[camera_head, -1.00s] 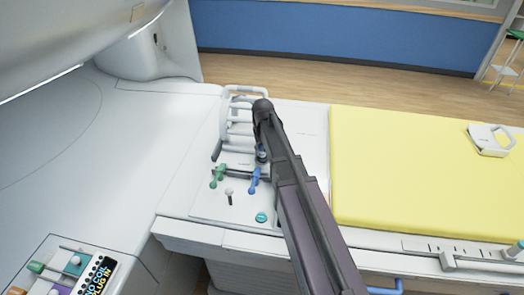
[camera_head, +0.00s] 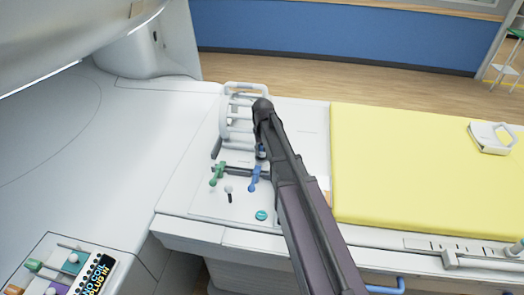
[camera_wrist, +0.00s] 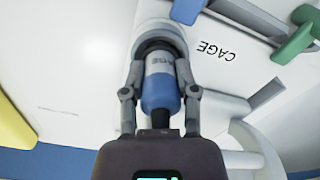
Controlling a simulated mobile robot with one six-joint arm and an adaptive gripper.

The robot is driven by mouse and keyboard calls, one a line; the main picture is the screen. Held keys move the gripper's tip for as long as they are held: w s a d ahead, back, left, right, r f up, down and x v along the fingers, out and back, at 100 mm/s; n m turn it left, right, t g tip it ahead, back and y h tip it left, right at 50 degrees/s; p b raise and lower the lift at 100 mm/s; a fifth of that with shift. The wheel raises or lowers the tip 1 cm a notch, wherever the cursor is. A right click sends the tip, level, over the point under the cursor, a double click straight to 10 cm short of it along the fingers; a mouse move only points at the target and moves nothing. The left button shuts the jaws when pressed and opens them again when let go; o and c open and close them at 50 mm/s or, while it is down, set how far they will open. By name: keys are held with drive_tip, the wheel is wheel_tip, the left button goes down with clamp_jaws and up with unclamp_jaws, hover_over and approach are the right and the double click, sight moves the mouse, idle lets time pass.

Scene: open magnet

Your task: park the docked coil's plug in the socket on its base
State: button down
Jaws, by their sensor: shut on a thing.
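The docked coil (camera_head: 236,127) is a white cage on the white end of the bed, partly hidden by my arm in the head view. Its base (camera_wrist: 240,28) is white and marked CAGE in the wrist view. My gripper (camera_wrist: 160,72) is shut on the plug (camera_wrist: 161,92), which is blue with a grey band marked CAGE. The plug's far end is at a round dark-ringed opening, the socket (camera_wrist: 158,33), in line with it. How deep it sits I cannot tell. In the head view only a bit of the plug (camera_head: 261,151) shows beside my arm.
A green lever (camera_head: 217,174) and a blue lever (camera_head: 254,178) stand near the coil's base. A teal button (camera_head: 261,215) is in front. A yellow mat (camera_head: 410,170) covers the bed to the right. A panel (camera_head: 98,272) at lower left reads NO COIL PLUG IN.

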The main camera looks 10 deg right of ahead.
idle(0.3)
drive_tip(key=shift+c, duration=1.5)
unclamp_jaws()
drive_tip(key=shift+s, duration=0.15)
